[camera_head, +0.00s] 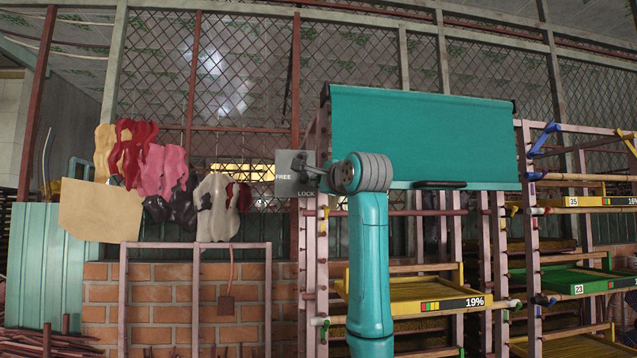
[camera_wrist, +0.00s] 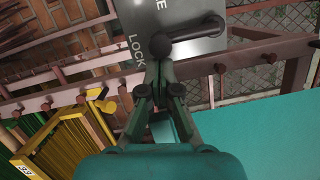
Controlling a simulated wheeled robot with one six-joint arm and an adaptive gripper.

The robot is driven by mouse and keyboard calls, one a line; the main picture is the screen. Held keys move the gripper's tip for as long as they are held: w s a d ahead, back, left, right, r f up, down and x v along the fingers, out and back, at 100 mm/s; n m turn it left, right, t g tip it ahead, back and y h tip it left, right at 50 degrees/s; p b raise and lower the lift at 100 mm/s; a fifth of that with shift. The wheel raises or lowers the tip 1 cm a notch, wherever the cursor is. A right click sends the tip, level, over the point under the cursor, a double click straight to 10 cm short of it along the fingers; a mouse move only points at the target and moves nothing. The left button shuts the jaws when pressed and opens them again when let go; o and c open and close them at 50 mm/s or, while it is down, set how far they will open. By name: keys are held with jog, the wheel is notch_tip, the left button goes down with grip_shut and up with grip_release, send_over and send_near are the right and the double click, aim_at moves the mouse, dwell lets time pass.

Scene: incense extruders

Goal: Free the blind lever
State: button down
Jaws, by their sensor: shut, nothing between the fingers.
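The lever plate (camera_head: 284,158) is a grey panel marked FREE at upper left and LOCK at lower right. In the wrist view the plate (camera_wrist: 190,48) carries a black lever (camera_wrist: 187,37), with a round knob-like end by the LOCK lettering and the other end toward upper right. Which mark it points to is unclear. My gripper (camera_wrist: 157,68) is shut and empty, its tips at or just short of the lever's near end; contact cannot be told. In the head view my wrist partly covers the lever. The teal blind (camera_head: 420,135) hangs right of the plate.
Below the blind, a rack holds a yellow tray (camera_head: 420,298) marked 19%. Another rack with a green tray (camera_head: 570,279) stands at right. Coloured gloves (camera_head: 160,170) and a cardboard sheet (camera_head: 98,210) hang at left. A pegged rail (camera_wrist: 60,103) runs close beside my gripper.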

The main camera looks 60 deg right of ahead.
jog(key=shift+w+a, duration=0.1)
jog(key=shift+w+a+m, duration=0.1)
jog(key=shift+m, duration=0.3)
jog(key=shift+w+a+f, duration=0.1)
jog(key=w+a+m, duration=0.1)
jog(key=m, duration=0.1)
jog(key=w+a+m+h, duration=0.1)
jog(key=w+m, duration=0.1)
jog(key=w+a+m, duration=0.1)
jog(key=m, duration=0.1)
jog(key=shift+w+a+r, duration=0.2)
jog(key=shift+a+r, duration=0.05)
jog(key=shift+a, duration=0.2)
